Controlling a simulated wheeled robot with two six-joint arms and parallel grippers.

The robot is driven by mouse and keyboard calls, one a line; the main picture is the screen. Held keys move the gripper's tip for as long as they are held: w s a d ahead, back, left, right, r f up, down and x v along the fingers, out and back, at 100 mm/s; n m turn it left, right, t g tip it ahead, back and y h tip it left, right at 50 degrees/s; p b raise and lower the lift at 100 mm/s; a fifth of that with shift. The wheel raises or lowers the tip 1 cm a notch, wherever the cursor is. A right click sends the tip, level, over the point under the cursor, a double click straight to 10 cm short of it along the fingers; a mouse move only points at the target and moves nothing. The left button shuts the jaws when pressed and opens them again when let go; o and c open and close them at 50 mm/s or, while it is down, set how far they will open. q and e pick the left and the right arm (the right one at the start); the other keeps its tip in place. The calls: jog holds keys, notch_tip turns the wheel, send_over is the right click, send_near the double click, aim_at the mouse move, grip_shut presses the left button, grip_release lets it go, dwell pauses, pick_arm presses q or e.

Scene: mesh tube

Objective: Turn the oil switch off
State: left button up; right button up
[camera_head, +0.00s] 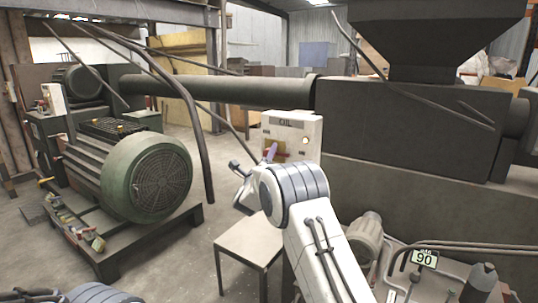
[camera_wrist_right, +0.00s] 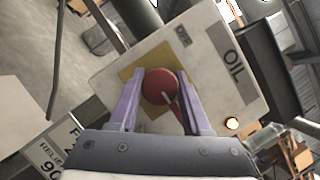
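The oil switch is a pale box (camera_head: 290,128) marked OIL, standing behind my right wrist in the head view. In the right wrist view its face (camera_wrist_right: 225,75) is tilted and carries a round red knob (camera_wrist_right: 158,84) on a yellow plate. A red arm of the knob points to the lower right, and a small label, apparently OFF, sits above it. My right gripper (camera_wrist_right: 161,76) is open, its two purple fingers on either side of the knob. Contact cannot be told. It also shows in the head view (camera_head: 271,152). Only part of my left arm shows, at the bottom left.
A big dark machine with a hopper (camera_head: 440,35) fills the right. A green motor (camera_head: 150,178) stands on the left. A dark pipe (camera_head: 225,91) crosses behind the box. A small table (camera_head: 250,241) stands below it. A plate marked 90 (camera_head: 425,259) is at the lower right.

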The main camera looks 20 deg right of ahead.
grip_shut()
jog(key=shift+n, duration=0.3)
jog(key=shift+n+y, duration=0.5)
jog(key=shift+n, duration=0.5)
jog(key=n+y+p, duration=0.1)
jog(key=n, duration=0.1)
jog(key=shift+r+n+g, duration=0.1)
jog(key=shift+n+g, duration=0.3)
jog(key=n+g+p, duration=0.2)
jog(key=n+p, duration=0.3)
jog(key=p, duration=0.4)
jog(key=n+g+y+p, duration=0.1)
jog(key=n+g+p, duration=0.1)
jog(key=n+p, duration=0.3)
jog(key=shift+p, duration=2.35)
jog(key=shift+f+n+g+p, duration=0.2)
jog(key=shift+n+g+p, duration=0.3)
jog(key=shift+p, duration=0.55)
